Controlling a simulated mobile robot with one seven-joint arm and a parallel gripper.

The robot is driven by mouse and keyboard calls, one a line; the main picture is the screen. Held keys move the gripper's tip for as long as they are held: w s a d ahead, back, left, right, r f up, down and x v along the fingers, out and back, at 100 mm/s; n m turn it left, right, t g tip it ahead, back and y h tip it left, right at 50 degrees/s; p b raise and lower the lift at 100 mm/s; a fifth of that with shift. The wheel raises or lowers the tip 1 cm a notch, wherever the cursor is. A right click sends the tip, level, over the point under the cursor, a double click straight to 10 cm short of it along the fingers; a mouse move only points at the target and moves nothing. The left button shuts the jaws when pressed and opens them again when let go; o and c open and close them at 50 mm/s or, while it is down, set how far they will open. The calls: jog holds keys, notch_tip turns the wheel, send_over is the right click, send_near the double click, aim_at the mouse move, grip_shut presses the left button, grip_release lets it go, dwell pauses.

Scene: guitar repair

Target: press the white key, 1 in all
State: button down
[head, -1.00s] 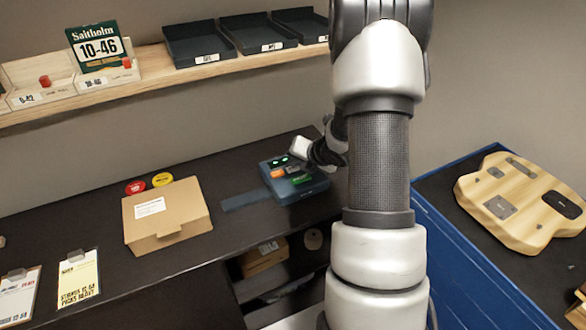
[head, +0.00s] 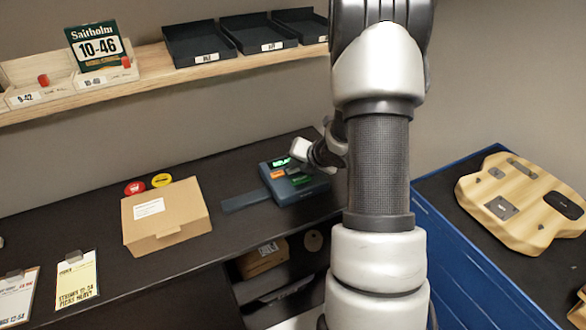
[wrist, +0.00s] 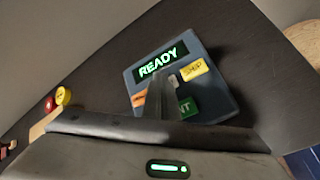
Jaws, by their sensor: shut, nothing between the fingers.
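A dark blue label device (head: 284,194) sits on the black bench; in the wrist view its lit display (wrist: 163,60) reads READY in green. The white key (wrist: 174,81) shows as a small pale patch among the colored keys, partly hidden by my fingers. A yellow key (wrist: 194,69) is to its right, a green key (wrist: 188,107) below and an orange key (wrist: 139,98) to the left. My gripper (wrist: 159,74) is shut and empty, with its fingers over the device's keys. I cannot tell whether the fingertips touch the white key.
A cardboard box (head: 166,215) stands left of the device, with a red disc (head: 134,188) and a yellow disc (head: 161,180) behind it. A wooden shelf (head: 150,86) with black trays runs above. A guitar body (head: 525,205) lies on the blue-edged bench at right.

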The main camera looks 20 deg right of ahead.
jog(key=shift+r+p, duration=0.4)
jog(key=shift+r, duration=0.35)
jog(key=shift+r, duration=0.1)
notch_tip(320, 180, up, 5)
jog(key=p, duration=0.3)
jog(key=shift+p, duration=0.35)
